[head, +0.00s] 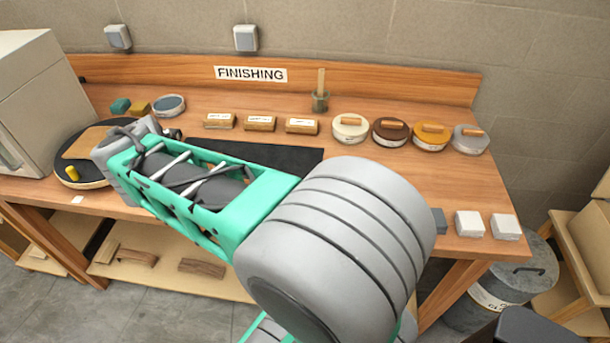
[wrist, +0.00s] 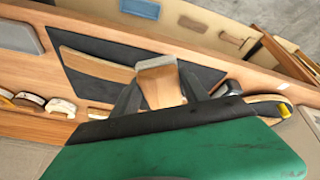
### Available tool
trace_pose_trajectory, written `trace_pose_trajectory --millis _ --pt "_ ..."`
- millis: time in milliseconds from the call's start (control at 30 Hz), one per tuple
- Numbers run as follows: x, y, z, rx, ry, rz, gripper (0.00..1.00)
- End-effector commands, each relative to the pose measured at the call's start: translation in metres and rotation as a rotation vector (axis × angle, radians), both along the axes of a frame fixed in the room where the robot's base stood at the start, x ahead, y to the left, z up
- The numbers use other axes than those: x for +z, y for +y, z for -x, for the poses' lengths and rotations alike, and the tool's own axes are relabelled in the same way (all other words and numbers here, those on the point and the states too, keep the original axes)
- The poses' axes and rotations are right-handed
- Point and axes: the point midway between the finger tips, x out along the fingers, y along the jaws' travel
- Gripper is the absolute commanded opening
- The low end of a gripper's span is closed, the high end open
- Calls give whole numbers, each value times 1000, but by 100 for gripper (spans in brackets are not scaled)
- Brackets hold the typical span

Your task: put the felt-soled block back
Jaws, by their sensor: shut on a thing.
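My gripper (wrist: 160,80) is shut on a wooden block (wrist: 160,91) in the wrist view. The block has a pale band across its far end; I cannot tell whether this is the felt sole. The block is over the bench, beside a dark mat (wrist: 85,86) and a long, curved wooden piece (wrist: 100,65). I cannot tell whether it touches anything beneath. In the head view my arm covers much of the bench, and the held block cannot be made out. Three labelled wooden blocks (head: 259,123) stand in a row behind the dark mat (head: 285,155).
A pot with an upright stick (head: 320,100) is behind the blocks. White blocks (head: 469,223) sit at the front right. A round dark disc (head: 62,160) is at the left, next to a grey cabinet (head: 30,90).

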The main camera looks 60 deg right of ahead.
Motion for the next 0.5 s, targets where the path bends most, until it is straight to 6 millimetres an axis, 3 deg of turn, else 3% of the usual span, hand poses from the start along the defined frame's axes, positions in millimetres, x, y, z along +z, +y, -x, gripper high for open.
trace_pose_trajectory --millis 33,167,300,400,500 --pt "-2 -27 8 -127 -2 -3 8" --pt "1 -94 42 -499 -22 -10 8" --pt "5 -157 95 -930 -55 -16 8" --pt "7 -189 136 -1220 -84 -17 8" --pt "9 -209 171 -1449 -110 -15 8"
